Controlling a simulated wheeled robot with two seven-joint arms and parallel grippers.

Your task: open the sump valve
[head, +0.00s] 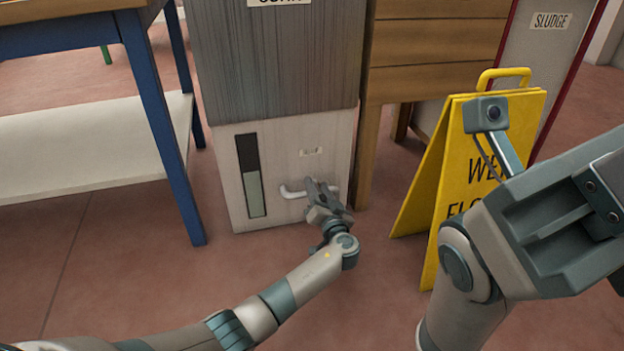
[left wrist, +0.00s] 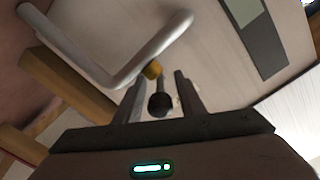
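The sump cabinet (head: 230,170) is a pale box below a dark grey panel, with a white bent pipe (head: 290,192) low on its front. In the left wrist view the pipe (left wrist: 120,75) ends at a brass-coloured fitting (left wrist: 152,69). A dark round knob (left wrist: 160,104) shows just below the fitting. My left gripper (head: 318,188) is at the cabinet front by the pipe and hides the valve in the head view. Its fingers (left wrist: 160,98) are apart, one on each side of the knob, with gaps visible. My right arm is at the right; its fingertips cannot be made out.
A yellow wet-floor sign (head: 455,165) stands right of the cabinet, close to my right arm. A blue-legged table (head: 150,95) with a white lower shelf is at the left. A level gauge (head: 250,175) is on the cabinet. The reddish floor in front is clear.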

